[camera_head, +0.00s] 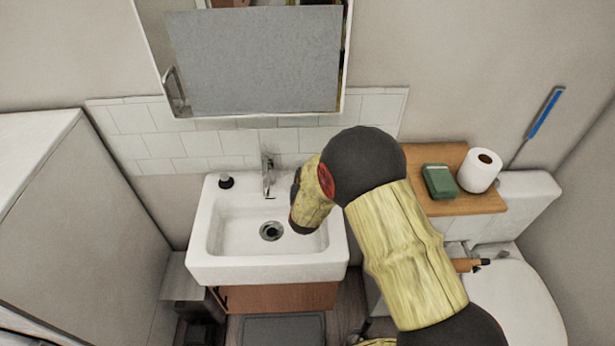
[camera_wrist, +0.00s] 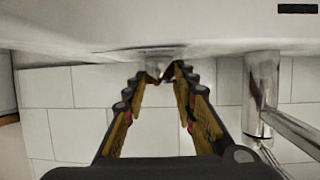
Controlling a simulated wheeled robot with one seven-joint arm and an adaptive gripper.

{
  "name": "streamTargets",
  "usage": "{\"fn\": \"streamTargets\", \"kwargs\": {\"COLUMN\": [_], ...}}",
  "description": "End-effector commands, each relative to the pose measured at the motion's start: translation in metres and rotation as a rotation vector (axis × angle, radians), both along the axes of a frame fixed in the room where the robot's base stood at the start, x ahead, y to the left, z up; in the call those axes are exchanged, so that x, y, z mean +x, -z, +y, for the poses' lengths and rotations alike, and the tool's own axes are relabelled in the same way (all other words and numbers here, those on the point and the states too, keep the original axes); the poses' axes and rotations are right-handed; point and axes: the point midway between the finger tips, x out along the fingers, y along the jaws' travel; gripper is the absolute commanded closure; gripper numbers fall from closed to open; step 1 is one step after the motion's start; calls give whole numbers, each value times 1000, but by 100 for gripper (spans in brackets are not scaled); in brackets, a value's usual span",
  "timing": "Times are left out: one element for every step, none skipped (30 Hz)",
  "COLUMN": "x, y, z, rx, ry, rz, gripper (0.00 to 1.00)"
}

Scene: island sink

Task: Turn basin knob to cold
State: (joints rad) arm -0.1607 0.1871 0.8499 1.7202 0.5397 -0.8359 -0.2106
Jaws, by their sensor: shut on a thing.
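In the wrist view, my gripper (camera_wrist: 159,80) has its two fingers drawn together at the tips, on a small grey metal piece (camera_wrist: 158,58) at the white basin's edge. It appears to be the basin knob, partly hidden by the fingertips. The chrome faucet (camera_wrist: 262,95) stands to the right, apart from the fingers. In the head view, the faucet (camera_head: 267,172) rises at the back of the white basin (camera_head: 232,268). My arm covers the basin's back right part there, hiding my fingers and the knob. Which way the knob is turned cannot be seen.
A mirror cabinet (camera_head: 252,62) hangs above the basin. A small dark-topped item (camera_head: 226,181) sits at the basin's back left. To the right, a wooden board (camera_head: 462,205) on the toilet tank bears a green item (camera_head: 438,182) and a paper roll (camera_head: 479,171).

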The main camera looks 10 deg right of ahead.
Motion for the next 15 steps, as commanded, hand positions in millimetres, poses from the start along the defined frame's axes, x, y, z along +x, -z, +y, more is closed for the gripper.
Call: {"fn": "streamTargets", "kwargs": {"x": [0,0,1,1,1,1,1,1,1,1,1,1,1,1,1], "y": [-1,-1,-1,-1,-1,-1,-1,-1,-1,-1,-1,-1,-1,-1,-1], "z": [3,3,3,3,3,3,3,3,2,3,3,3,3,3,3], "rx": [0,-1,0,0,0,0,0,0,1,0,0,-1,0,-1,-1], "ry": [19,33,52,64,74,87,97,105,115,120,126,132,134,137,139], "rz": [2,1,0,0,1,1,1,1,1,0,0,0,0,-1,-1], "gripper": [98,98,98,98,98,98,98,98,98,98,98,98,98,98,98]}}
